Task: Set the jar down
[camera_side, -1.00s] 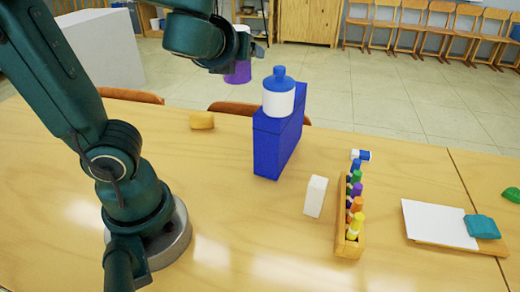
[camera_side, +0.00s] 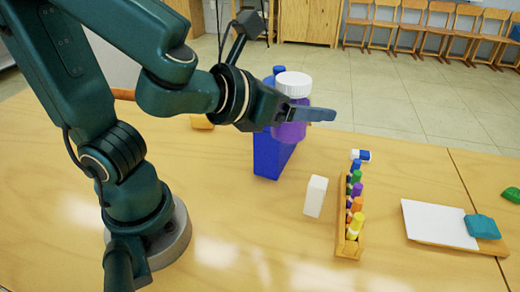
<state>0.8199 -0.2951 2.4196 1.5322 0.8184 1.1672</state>
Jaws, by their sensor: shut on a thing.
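A purple jar with a white lid (camera_side: 293,85) is held upright and raised in my gripper (camera_side: 312,115). One finger lies across the near side of the jar and hides its middle; the other finger is hidden behind it. In this view the jar overlaps the upper right of a blue box (camera_side: 268,155). I cannot tell how far the jar is from the box or how high it is above the table (camera_side: 230,230).
A blue lid (camera_side: 279,70) shows behind the held jar. A white block (camera_side: 315,196) and a wooden rack (camera_side: 348,246) of several colored bottles stand to the right of the box. A white sheet on a board (camera_side: 435,222) lies far right. The front table is clear.

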